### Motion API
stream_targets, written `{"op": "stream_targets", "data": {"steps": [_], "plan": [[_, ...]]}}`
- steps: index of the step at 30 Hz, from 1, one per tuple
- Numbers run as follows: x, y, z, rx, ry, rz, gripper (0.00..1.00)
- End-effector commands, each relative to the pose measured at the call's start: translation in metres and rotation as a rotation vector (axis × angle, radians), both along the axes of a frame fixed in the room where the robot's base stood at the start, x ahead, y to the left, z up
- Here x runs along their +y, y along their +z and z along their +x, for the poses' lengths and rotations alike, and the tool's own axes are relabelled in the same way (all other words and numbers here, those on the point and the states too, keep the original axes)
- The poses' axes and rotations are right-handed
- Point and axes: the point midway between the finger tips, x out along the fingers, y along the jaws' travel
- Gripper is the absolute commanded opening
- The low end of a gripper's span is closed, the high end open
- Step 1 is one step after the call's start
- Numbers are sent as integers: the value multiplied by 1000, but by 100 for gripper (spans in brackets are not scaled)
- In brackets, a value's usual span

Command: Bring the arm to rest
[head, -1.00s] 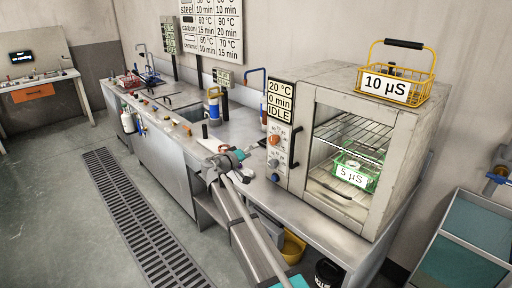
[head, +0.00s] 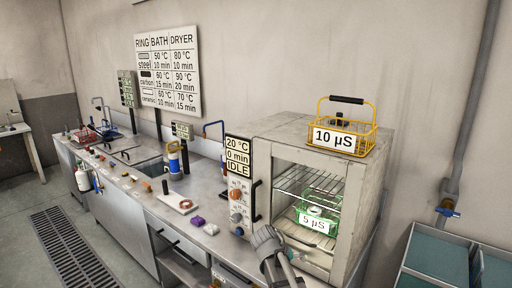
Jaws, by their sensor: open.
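The end of a grey link of my arm (head: 268,243) shows at the bottom edge, in front of the dryer and near the counter's front edge. It covers a little of the dryer's lower left corner. I see no gripper fingers in the head view, and nothing is seen held.
The dryer (head: 263,160) stands on the counter (head: 155,205), with a green basket (head: 318,211) marked 5 µS inside. A yellow basket (head: 372,138) marked 10 µS is on top. Small purple pieces (head: 197,221) lie left of the dryer. Blue-grey bins (head: 437,254) are at right.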

Motion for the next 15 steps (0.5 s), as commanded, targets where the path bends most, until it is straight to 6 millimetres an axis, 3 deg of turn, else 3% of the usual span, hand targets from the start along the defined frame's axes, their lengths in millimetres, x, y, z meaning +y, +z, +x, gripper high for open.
{"op": "stream_targets", "data": {"steps": [1, 9, 15], "plan": [[-14, -2, -23, 37, -17, 52, 92], [-42, -15, -107, 197, -47, 355, 92], [-45, -15, -145, 254, -40, 524, 92]]}}
